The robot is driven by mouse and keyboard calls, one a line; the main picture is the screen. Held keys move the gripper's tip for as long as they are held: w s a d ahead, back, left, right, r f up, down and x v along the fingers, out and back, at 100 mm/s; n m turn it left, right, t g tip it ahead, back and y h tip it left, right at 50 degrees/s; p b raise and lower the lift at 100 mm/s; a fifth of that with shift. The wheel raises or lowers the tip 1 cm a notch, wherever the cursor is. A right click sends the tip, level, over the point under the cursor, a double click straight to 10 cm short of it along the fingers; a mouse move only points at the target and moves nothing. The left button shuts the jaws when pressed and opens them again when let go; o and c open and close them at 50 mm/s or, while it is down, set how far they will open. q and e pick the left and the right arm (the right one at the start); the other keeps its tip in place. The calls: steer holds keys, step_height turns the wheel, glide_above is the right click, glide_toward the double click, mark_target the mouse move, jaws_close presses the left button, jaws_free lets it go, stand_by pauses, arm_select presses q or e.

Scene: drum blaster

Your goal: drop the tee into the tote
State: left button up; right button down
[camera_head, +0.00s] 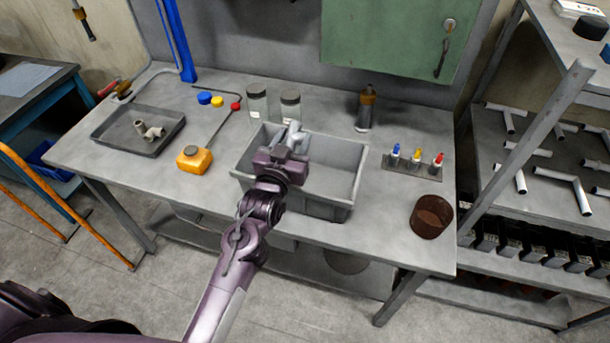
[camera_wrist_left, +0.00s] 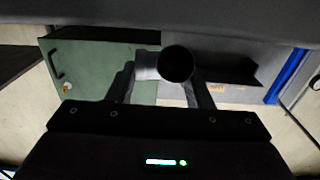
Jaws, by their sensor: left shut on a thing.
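The grey tote (camera_head: 334,211) is an open bin on the middle of the workbench. My left gripper (camera_head: 289,147) reaches over the tote's left part, and the wrist hides some of that part. It is shut on the tee (camera_head: 295,131), a light grey pipe fitting. In the left wrist view the tee (camera_wrist_left: 147,66) sits between the two fingers of the gripper (camera_wrist_left: 163,88), with one dark round opening facing the camera. The tee's height above the tote floor is hard to tell. My right gripper is not in view.
A dark tray (camera_head: 112,143) with tan pipe fittings (camera_head: 149,131) lies at the left. An orange tape measure (camera_head: 194,159) is left of the tote, two glass jars (camera_head: 257,103) behind it. A brown cup (camera_head: 431,217) and small bottles (camera_head: 416,155) stand at the right.

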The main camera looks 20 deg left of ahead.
arm_select(q)
steer(key=shift+r, duration=0.1)
steer(key=o, duration=1.1)
steer(key=shift+o, duration=0.9)
steer(key=shift+s, duration=0.1)
steer(key=shift+s+f, duration=0.2)
steer(key=s+b, duration=0.1)
steer(key=s, duration=0.6)
steer(key=shift+s+a+r+b, duration=0.15)
steer(key=shift+b, duration=0.25)
